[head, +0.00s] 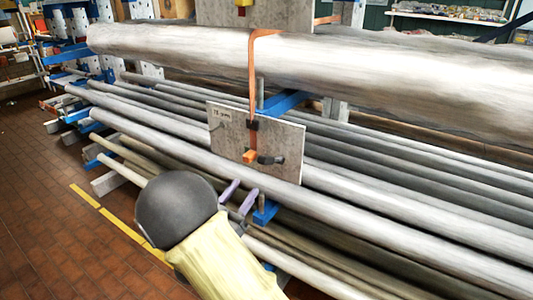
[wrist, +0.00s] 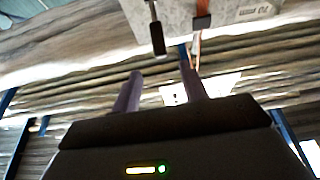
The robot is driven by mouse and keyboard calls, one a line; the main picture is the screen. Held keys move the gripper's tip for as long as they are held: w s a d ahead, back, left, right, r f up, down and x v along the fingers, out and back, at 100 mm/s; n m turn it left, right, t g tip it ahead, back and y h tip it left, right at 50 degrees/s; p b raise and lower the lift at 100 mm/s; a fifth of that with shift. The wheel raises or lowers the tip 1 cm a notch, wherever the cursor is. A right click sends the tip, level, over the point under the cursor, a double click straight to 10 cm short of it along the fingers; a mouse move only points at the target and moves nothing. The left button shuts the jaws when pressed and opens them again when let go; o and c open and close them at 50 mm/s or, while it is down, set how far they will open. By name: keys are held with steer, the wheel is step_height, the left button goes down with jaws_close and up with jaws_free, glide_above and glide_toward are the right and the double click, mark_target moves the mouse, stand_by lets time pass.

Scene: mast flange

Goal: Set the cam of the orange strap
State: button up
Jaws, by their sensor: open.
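The orange strap (head: 253,75) runs over the large pale pole and hangs down onto a grey plate (head: 285,135). On the plate, the strap passes a dark buckle (head: 252,125) and ends at an orange block (head: 249,156). A short dark lever (head: 270,160), perhaps the cam's, lies right of the block. My gripper (head: 238,197) has two purple fingers, apart and empty, below the plate. In the wrist view, my open gripper (wrist: 160,88) points toward the plate (wrist: 235,12), with a dark bar (wrist: 156,35) and part of the strap (wrist: 196,45) beyond the fingertips.
The large pole (head: 400,75) spans the view above stacked metal bars (head: 360,205). Blue rack posts (head: 264,208) stand among the bars. Brick floor (head: 60,230) is open at left.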

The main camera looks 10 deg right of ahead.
mark_target(266, 156)
steer(key=p+x, duration=0.3)
steer(key=x, duration=0.9)
steer(key=shift+w+d+r, duration=0.2)
steer(key=shift+d+r, duration=0.05)
jaws_close()
